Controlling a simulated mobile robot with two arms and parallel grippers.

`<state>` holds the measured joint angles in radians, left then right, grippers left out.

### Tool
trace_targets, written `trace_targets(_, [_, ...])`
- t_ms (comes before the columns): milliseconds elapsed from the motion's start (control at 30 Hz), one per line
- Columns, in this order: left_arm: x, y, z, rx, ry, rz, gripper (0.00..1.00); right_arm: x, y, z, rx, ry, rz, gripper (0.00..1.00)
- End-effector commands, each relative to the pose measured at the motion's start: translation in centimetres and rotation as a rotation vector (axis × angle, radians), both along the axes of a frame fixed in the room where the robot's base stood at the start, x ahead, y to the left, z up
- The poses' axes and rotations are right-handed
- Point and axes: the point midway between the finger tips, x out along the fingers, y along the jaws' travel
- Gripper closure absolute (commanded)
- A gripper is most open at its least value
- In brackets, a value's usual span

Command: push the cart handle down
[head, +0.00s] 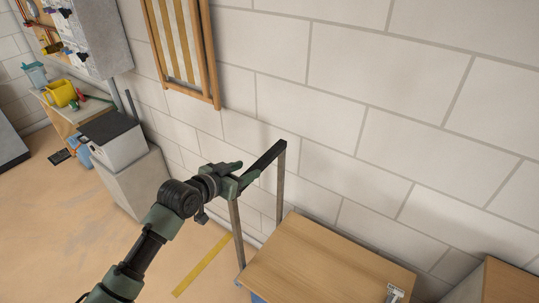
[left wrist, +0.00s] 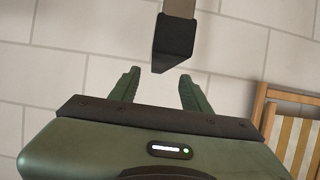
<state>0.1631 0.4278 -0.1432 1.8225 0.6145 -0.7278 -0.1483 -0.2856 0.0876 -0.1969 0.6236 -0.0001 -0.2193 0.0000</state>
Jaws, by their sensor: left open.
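The cart handle (head: 266,158) is an upright metal frame with a black crossbar on top, rising at the far left edge of the cart's wooden top (head: 325,258). My left gripper (head: 249,168) is open at the near left end of the crossbar. In the left wrist view, the handle's black end (left wrist: 173,45) shows just beyond the two spread fingertips (left wrist: 160,72), roughly in line with the gap. I cannot tell whether the fingers touch it. My right gripper is not in view.
A block wall (head: 400,125) stands close behind the handle. A grey cabinet with a white, dark-topped box (head: 118,150) stands left. A small metallic object (head: 395,293) lies on the cart. A yellow strip (head: 202,263) marks the floor.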

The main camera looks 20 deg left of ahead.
Motion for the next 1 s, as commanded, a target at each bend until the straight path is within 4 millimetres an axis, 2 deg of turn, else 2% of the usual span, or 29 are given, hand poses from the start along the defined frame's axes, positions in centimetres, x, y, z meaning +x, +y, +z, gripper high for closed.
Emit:
trace_targets(167, [1.0,-0.3,-0.4,-0.001,0.0,0.002,0.53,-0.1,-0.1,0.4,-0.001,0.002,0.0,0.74])
trace_targets(467, [4.9,-1.8,-2.1,-0.001,0.002,0.001,0.53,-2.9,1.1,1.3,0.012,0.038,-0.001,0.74])
trace_targets(700, [6.6,-2.4,-3.0,-0.001,0.001,0.0,0.53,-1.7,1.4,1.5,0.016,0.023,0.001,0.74])
trace_targets(833, [6.8,-2.5,-3.1,-0.001,0.0,0.0,0.53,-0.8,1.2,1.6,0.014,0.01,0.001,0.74])
trace_targets(1000, [6.7,-2.5,-3.1,-0.001,0.0,0.0,0.53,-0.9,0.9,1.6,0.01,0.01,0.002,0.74])
